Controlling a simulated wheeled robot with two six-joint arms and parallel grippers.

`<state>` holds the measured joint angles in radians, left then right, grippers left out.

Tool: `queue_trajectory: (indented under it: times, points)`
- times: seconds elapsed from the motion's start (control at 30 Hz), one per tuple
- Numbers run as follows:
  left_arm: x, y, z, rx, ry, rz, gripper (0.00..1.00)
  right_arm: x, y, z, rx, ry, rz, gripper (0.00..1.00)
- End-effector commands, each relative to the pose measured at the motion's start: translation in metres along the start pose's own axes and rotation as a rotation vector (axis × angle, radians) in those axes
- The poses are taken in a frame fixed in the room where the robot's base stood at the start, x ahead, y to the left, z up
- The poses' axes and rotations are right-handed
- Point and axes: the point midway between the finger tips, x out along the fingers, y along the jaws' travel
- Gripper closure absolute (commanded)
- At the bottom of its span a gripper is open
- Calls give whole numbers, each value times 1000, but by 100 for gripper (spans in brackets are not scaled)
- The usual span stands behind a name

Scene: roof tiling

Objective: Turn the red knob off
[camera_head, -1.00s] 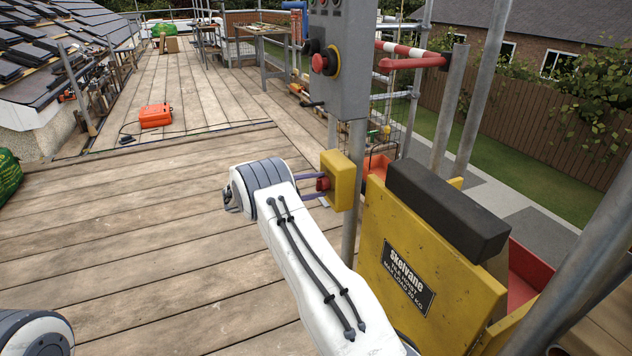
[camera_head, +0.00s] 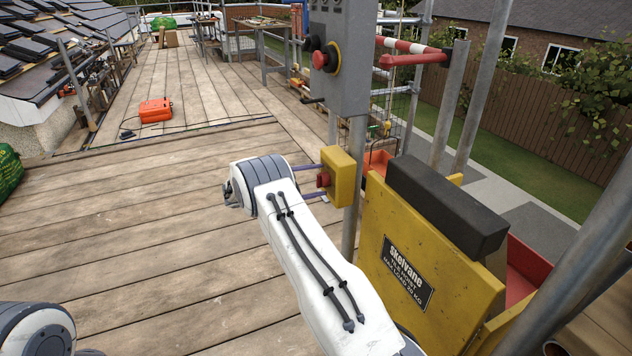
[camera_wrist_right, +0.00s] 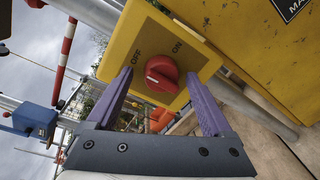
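The red knob (camera_wrist_right: 162,73) sits on the face of a yellow switch box (camera_wrist_right: 138,38), with the words OFF and ON printed near it. In the head view the knob (camera_head: 323,180) faces left on the box (camera_head: 338,172), which is fixed to a grey post. My right gripper (camera_wrist_right: 158,77) is open, its two purple fingers on either side of the knob with gaps between. In the head view the right gripper (camera_head: 314,181) reaches the box from the left. I cannot tell exactly which label the knob points to. My left gripper is out of view.
A grey control panel (camera_head: 345,85) with a red button (camera_head: 319,60) is above the box. A yellow hoist body (camera_head: 400,235) with a black pad (camera_head: 448,210) stands at the right. Scaffold poles rise behind. The plank deck (camera_head: 150,230) is largely clear; an orange case (camera_head: 155,110) lies farther off.

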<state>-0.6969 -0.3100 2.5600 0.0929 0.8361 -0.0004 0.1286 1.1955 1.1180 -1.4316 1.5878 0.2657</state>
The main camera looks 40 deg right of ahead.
Motion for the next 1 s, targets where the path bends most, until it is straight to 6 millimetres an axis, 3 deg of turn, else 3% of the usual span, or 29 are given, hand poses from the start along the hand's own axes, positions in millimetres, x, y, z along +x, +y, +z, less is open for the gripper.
queue_trajectory:
  times: [0.27,0.7,1.0]
  points:
    - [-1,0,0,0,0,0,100,-5,-1,0,-1,1,-1,15]
    - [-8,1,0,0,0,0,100,-84,0,0,1,3,1,15]
    - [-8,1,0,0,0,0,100,-105,-1,0,0,0,0,15]
